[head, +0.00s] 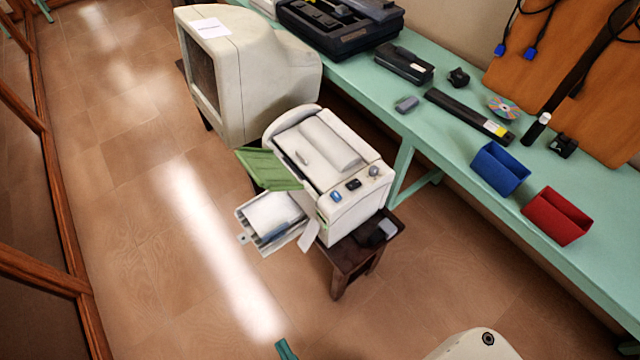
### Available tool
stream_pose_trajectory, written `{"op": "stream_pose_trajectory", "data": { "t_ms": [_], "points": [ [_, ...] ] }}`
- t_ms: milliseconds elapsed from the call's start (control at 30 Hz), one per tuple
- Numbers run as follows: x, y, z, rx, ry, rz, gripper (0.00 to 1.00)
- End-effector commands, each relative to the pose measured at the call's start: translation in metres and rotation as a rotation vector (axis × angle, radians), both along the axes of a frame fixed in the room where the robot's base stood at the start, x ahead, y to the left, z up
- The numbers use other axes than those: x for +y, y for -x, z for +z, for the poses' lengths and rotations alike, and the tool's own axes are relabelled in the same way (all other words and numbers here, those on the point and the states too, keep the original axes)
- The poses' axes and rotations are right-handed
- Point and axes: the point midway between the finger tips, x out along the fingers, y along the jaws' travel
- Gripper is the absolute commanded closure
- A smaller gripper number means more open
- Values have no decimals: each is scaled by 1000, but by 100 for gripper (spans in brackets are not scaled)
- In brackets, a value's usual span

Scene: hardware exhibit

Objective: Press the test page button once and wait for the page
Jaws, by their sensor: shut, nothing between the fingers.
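A beige printer (345,205) stands on a small dark wooden table (350,262) in the middle of the head view. Its right-hand top strip carries a blue button (336,196), a black button (353,184) and a round grey knob or button (375,171). Labels are too small to read, so I cannot tell which is the test page button. A green flap (270,168) sticks out at the printer's left. Below it an extended tray (262,236) holds white paper (268,214). A pale flap hangs at the printer's front corner.
A large beige monitor (262,75) stands close behind the printer. A mint-green bench (425,130) runs along the right, bearing a blue bin (500,170), a red bin (557,216) and several devices. A small grey object (383,232) lies beside the printer. Floor left and front is mostly clear.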

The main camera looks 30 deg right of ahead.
Motion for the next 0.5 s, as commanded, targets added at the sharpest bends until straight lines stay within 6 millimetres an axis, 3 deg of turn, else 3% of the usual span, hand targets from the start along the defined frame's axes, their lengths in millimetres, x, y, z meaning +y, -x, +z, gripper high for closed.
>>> {"op": "stream_pose_trajectory", "data": {
  "t_ms": [333,500],
  "points": [
    [-2,-4,-2,2,-16,-10,100],
    [-14,-31,-18,25,-138,-85,100]
  ]
}}
